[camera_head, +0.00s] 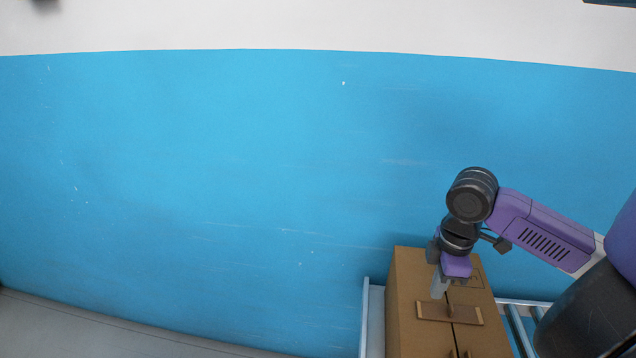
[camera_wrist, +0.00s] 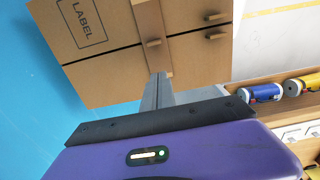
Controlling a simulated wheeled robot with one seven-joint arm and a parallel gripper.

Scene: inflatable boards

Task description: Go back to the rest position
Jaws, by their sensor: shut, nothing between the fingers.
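My gripper (camera_head: 440,285) is at the lower right in the head view, pointing down just over the top of a brown cardboard box. In the wrist view my gripper (camera_wrist: 158,85) shows as grey fingers close together, with nothing held between them. The cardboard box (camera_head: 408,285) has a wooden strip across its top and a dark seam. In the wrist view the box (camera_wrist: 90,45) shows a printed "LABEL" square and small wooden pegs. The fingertips overlap the wooden strip in the picture; I cannot tell whether they touch it.
The box stands on a rack with light metal rails (camera_head: 365,320). A blue wall (camera_head: 200,180) stands behind it. In the wrist view a blue cylinder (camera_wrist: 262,93) and a yellow cylinder (camera_wrist: 303,83) lie on a shelf at right. The floor (camera_head: 80,330) at left is clear.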

